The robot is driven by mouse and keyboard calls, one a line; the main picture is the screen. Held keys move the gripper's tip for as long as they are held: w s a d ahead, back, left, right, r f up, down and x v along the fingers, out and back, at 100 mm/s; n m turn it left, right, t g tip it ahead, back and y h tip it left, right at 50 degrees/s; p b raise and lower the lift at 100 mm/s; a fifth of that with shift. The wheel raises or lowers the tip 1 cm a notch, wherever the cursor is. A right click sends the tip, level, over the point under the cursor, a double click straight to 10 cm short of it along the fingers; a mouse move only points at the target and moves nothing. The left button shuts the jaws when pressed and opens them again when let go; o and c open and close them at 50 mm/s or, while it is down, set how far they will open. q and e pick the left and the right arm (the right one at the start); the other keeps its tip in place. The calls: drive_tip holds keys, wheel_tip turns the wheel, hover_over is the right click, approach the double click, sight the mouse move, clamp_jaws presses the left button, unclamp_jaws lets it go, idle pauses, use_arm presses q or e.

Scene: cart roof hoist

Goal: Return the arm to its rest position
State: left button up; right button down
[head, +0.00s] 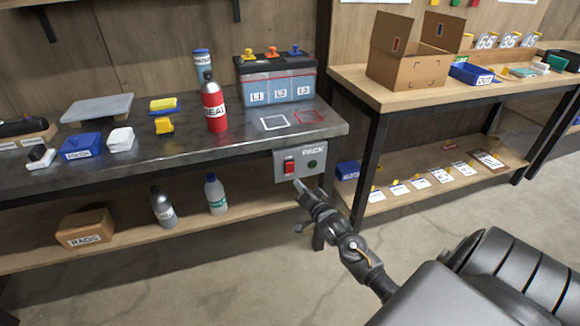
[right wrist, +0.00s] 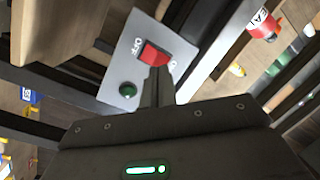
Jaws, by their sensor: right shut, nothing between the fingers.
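My right gripper (head: 301,188) is shut and empty. It is just in front of the grey PACK switch panel (head: 311,158) on the front of the metal bench. In the right wrist view its closed fingers (right wrist: 158,82) point at the red rocker switch (right wrist: 154,54), and I cannot tell whether they touch it. The red switch also shows in the head view (head: 289,166), beside a dark green round button (head: 312,163). My right arm (head: 355,250) reaches up from the lower right. My left gripper is not in view.
The metal bench (head: 190,150) holds a red SEAL bottle (head: 214,105), a battery case (head: 277,85) and several small items. Its lower shelf holds a RAGS box (head: 85,228) and two bottles. A wooden bench (head: 400,95) with an open carton stands right. The floor between is clear.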

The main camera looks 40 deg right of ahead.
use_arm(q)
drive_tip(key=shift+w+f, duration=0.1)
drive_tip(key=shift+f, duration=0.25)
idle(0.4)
